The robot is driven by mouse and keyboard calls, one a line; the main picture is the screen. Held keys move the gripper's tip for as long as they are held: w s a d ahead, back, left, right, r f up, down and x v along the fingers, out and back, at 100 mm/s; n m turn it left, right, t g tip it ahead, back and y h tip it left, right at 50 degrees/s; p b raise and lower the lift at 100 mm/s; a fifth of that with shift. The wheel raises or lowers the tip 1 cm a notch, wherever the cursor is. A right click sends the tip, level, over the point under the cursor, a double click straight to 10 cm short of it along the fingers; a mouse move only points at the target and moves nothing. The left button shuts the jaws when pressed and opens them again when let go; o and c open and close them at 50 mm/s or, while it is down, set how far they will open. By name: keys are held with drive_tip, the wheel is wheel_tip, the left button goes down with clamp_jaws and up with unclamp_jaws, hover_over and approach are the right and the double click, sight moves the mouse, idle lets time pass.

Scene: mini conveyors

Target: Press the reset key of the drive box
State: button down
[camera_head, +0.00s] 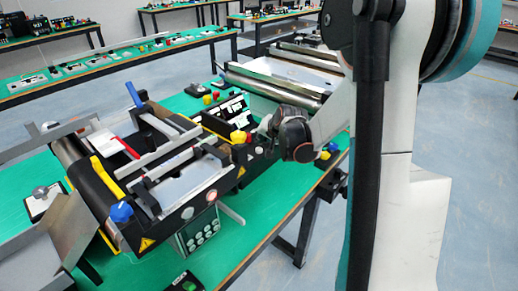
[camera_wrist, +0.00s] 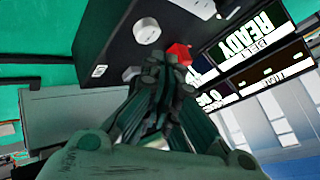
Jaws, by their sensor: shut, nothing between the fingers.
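A black box (camera_head: 228,107) with lit white displays stands on the green table and looks like the drive box. In the wrist view its display (camera_wrist: 240,40) reads READY, upside down. A red button (camera_wrist: 180,54) and a white round knob (camera_wrist: 147,31) sit on its black face. No label marks the reset key that I can read. My gripper (camera_wrist: 162,78) is shut and empty. Its fingertips overlap the area just below the red button in the picture; I cannot tell whether they touch it. In the head view my gripper (camera_head: 266,126) is at the box's right side.
A mini conveyor (camera_head: 98,190) with a yellow guard and blue knob stands left of the box. A grey keypad panel (camera_head: 199,231) hangs on its front side. Another conveyor (camera_head: 275,80) stands behind.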

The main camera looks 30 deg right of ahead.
sight(261, 149)
drive_tip(key=shift+r+p, duration=1.5)
drive_tip(key=shift+r, duration=0.8)
